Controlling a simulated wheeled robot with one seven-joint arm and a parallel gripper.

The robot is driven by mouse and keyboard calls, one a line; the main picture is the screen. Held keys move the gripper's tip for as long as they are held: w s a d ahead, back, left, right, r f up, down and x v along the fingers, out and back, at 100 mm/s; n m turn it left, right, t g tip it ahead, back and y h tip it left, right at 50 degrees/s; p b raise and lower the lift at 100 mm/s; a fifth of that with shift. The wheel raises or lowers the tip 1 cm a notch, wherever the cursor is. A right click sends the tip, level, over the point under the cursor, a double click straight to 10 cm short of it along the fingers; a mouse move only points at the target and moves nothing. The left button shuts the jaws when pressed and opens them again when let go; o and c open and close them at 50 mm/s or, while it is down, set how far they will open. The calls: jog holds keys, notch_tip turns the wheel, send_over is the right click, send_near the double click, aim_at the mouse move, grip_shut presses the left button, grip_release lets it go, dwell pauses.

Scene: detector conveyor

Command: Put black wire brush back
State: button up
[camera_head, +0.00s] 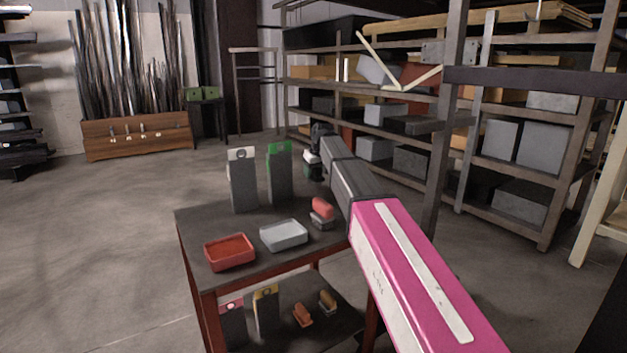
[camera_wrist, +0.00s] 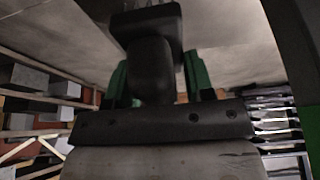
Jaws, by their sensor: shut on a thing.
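My gripper (camera_wrist: 155,80) is shut on the black wire brush. In the wrist view its two green-sided fingers stand on either side of the brush's rounded black handle (camera_wrist: 151,72). The brush's wider black head (camera_wrist: 128,25) shows beyond the fingertips, against blurred grey floor. In the head view my gripper (camera_head: 315,165) is at the far end of my pink and black arm, beyond the back right of a dark two-level table (camera_head: 215,275). The brush is too small and too much hidden there to make out clearly.
On the tabletop are a red tray (camera_head: 230,252), a pale tray (camera_head: 283,235), a red-handled brush (camera_head: 322,213), and upright grey boxes with white (camera_head: 242,180) and green (camera_head: 279,172) tops. The lower level holds more boxes and brushes. Tall shelving (camera_head: 435,180) stands behind, right.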

aim_at(313, 177)
jog(key=shift+f, duration=1.6)
jog(key=o, duration=0.9)
jog(key=shift+c, duration=0.2)
jog(key=v, duration=1.2)
jog(key=shift+s, duration=0.1)
